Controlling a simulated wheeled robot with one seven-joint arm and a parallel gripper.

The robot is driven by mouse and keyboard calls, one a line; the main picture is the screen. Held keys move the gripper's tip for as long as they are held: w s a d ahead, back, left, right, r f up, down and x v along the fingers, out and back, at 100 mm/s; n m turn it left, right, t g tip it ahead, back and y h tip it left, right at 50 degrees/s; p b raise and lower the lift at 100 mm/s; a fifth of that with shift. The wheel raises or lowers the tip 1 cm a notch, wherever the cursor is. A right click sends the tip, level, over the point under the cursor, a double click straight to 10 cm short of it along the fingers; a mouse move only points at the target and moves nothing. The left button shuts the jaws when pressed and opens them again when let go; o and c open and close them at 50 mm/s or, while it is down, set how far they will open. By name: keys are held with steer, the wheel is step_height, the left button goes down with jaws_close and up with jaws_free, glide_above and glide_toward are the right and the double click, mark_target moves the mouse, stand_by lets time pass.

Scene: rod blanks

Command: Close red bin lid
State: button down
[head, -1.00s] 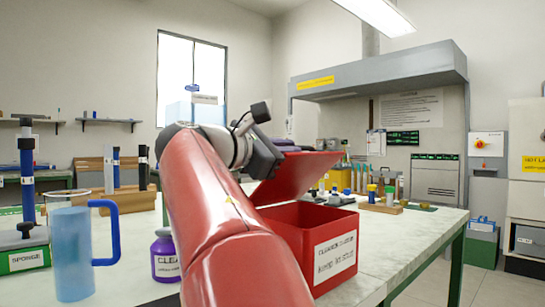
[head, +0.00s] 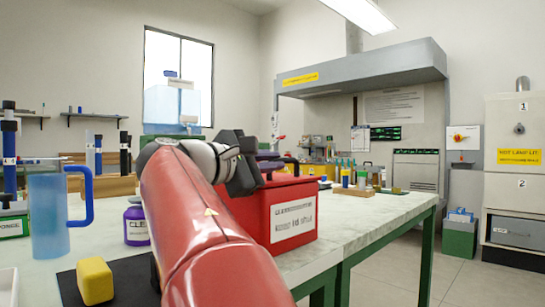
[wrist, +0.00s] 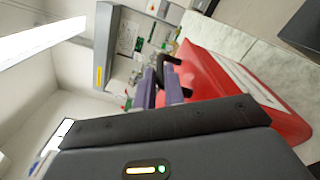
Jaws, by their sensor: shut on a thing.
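The red bin (head: 270,235) stands on the bench with a white label on its front. Its red lid (head: 300,180) lies down across the top, and no gap shows from the head view. A black handle (head: 291,164) rises from the lid. My gripper (head: 272,160) is at the handle, its fingers partly hidden by the wrist. In the wrist view, the purple-grey fingers (wrist: 162,88) are shut on the black handle (wrist: 171,60), beside the red lid (wrist: 200,75). The rear left of the bin is hidden behind my arm.
A blue-handled jug (head: 48,215), a purple bottle (head: 137,226) and a yellow sponge (head: 95,281) on a dark mat stand left of my arm. A wooden block with small vials (head: 362,185) is behind the bin at right. The bench's right front is clear.

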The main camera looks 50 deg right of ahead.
steer(key=shift+f, duration=0.35)
steer(key=c, duration=1.8)
jaws_free()
steer(key=shift+o, duration=0.2)
steer(key=a, duration=0.7)
steer(key=shift+w+a+p, duration=0.35)
steer(key=shift+w+a, duration=0.05)
steer(key=shift+s, duration=0.1)
